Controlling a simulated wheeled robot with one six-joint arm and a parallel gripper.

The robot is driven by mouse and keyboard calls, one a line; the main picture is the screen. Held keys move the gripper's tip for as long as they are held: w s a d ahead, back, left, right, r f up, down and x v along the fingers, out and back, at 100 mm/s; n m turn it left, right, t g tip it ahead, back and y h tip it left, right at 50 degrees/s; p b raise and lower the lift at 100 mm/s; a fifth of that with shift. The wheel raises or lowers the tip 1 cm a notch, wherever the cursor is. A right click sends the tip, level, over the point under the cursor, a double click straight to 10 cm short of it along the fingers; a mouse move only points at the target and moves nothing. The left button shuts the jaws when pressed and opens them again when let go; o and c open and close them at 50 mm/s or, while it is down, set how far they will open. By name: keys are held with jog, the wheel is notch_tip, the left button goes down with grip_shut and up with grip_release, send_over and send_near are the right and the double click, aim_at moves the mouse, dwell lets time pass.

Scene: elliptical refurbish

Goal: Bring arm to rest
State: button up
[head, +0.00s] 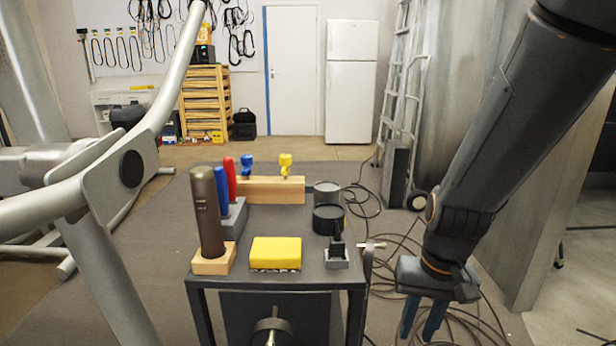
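My arm (500,130) comes down from the upper right of the head view. My gripper (418,328) hangs at its end, pointing down, to the right of the small dark table (316,278). Its two blue fingers stand apart with a gap between them, and nothing shows in the gap. The fingertips are close to the bottom edge of the picture. The gripper is clear of the table.
The table holds a brown cylinder (207,212) in a wooden base, a yellow sponge-like block (276,253), a wooden block (262,190) and black round containers (328,218). A grey elliptical frame (100,215) stands left. Cables (470,285) lie on the floor near my gripper.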

jog(key=s+a+r+n, duration=0.5)
jog(key=s+a+r, duration=0.4)
jog(key=a+r, duration=0.15)
jog(key=d+r+m+p, duration=0.3)
jog(key=d+r+p, duration=0.5)
jog(key=p, duration=0.8)
jog(key=shift+w+d+h, duration=0.2)
jog(key=shift+d+h, duration=0.2)
jog(key=shift+d, duration=0.15)
dwell(4.8)
